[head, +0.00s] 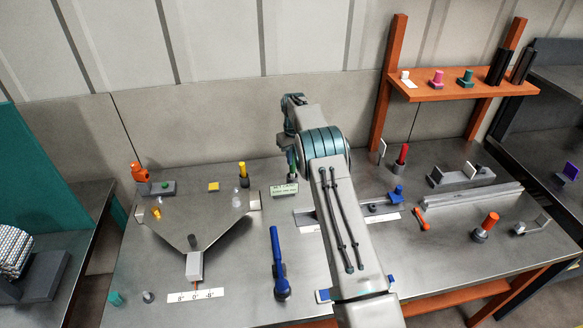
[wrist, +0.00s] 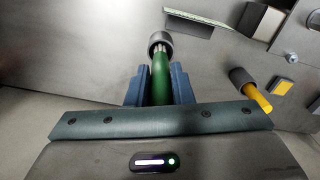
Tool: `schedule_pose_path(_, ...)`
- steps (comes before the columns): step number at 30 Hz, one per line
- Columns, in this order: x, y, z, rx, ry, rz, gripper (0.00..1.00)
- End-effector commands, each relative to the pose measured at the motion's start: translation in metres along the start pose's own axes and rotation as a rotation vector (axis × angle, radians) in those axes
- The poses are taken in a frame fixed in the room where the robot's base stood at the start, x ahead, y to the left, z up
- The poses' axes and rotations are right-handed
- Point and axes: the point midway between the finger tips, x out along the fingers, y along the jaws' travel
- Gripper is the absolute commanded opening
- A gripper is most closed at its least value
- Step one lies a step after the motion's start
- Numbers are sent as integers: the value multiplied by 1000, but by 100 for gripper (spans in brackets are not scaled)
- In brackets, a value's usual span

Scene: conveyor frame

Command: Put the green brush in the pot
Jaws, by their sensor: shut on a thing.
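The green brush (wrist: 161,80) is upright between the two blue-grey fingers of my gripper (wrist: 158,72) in the wrist view. The fingers are shut on its handle. Its pale tip is at the mouth of a dark grey round pot (wrist: 160,37). I cannot tell how deep the tip sits or whether it touches the pot's bottom. In the head view my arm and gripper (head: 292,158) reach over the back middle of the table, and the brush (head: 293,172) shows only as a thin green strip. The pot is not clear there.
A green label card (head: 284,189) stands by the gripper. A yellow-handled piece in a grey base (head: 242,170) is to the left, a red one (head: 402,154) to the right. A blue tool (head: 276,262) lies in front. A grey rail fixture (head: 310,217) is near my arm.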

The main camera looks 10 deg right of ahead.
Motion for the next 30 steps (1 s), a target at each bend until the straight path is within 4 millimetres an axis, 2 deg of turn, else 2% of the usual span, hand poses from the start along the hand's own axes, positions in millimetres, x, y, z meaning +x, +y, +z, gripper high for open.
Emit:
schedule_pose_path(4, 4, -1, -1, 0, 2, 1, 0)
schedule_pose_path(12, 39, -1, -1, 0, 2, 0, 0)
schedule_pose_path(20, 39, 0, -1, 0, 3, 1, 0)
schedule_pose_path(21, 39, 0, -1, 0, 3, 1, 31)
schedule_pose_path(22, 39, 0, -1, 0, 3, 1, 40)
schedule_pose_path(23, 39, 0, -1, 0, 3, 1, 42)
schedule_pose_path(30, 38, 0, -1, 0, 3, 1, 42)
